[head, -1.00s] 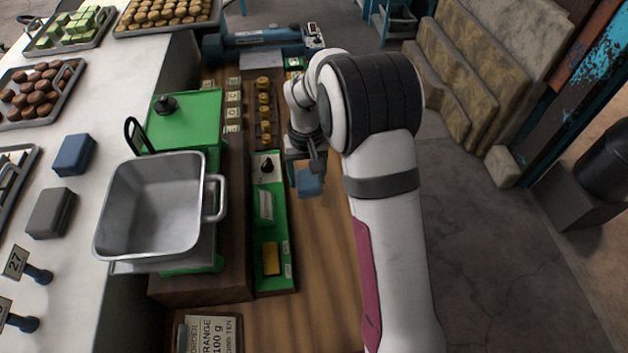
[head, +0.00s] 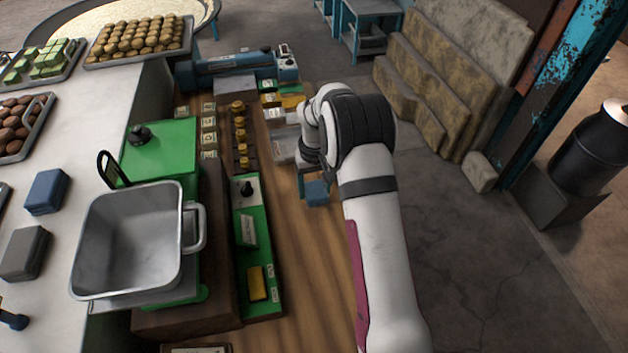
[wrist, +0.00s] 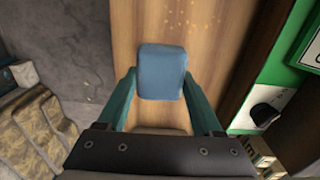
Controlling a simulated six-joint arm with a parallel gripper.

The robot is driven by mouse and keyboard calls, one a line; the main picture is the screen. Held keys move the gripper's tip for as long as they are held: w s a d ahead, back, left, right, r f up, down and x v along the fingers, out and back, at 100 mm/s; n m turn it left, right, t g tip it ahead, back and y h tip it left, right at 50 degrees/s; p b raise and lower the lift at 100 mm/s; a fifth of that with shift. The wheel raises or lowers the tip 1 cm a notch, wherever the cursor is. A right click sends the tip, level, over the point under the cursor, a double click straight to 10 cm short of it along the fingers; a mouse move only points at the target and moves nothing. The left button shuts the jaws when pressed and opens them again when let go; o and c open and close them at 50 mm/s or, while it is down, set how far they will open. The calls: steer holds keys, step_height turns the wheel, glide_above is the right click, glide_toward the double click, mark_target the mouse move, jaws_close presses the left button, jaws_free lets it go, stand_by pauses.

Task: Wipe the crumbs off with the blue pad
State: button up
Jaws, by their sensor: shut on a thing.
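My gripper (wrist: 160,84) is shut on the blue pad (wrist: 162,62), with one teal finger at each side of it. In the head view the pad (head: 317,194) shows under my gripper (head: 313,181), over the wooden bench top (head: 310,270) and right of the green panel. I cannot tell whether the pad touches the wood. Pale crumbs (wrist: 192,17) are scattered on the wood beyond the pad, at the top of the wrist view. My arm hides part of the bench in the head view.
The green panel (head: 246,205) and a scale with a metal pan (head: 130,240) stand left of the pad. Another blue block (head: 47,191) and a grey block (head: 24,252) lie on the white counter. The near wooden strip is clear. Bare floor lies to the right.

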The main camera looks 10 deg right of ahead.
mark_target(318, 205)
steer(key=shift+f, duration=0.85)
step_height(318, 205, down, 2)
steer(key=shift+f, duration=0.15)
steer(key=shift+a, duration=0.85)
steer(key=shift+c, duration=0.6)
steer(key=shift+a, duration=2.65)
steer(key=shift+s+a, duration=0.1)
steer(key=shift+a, duration=0.15)
steer(key=shift+s+d, duration=0.1)
steer(key=shift+s, duration=1.05)
steer(key=shift+d, duration=3.5)
steer(key=shift+s+d, duration=0.1)
steer(key=shift+d, duration=0.1)
steer(key=shift+s, duration=0.75)
steer(key=shift+s+a, duration=0.2)
steer(key=shift+s, duration=0.1)
steer(key=shift+a, duration=3.45)
steer(key=shift+a+r, duration=0.1)
steer(key=shift+r, duration=0.15)
step_height(318, 205, up, 8)
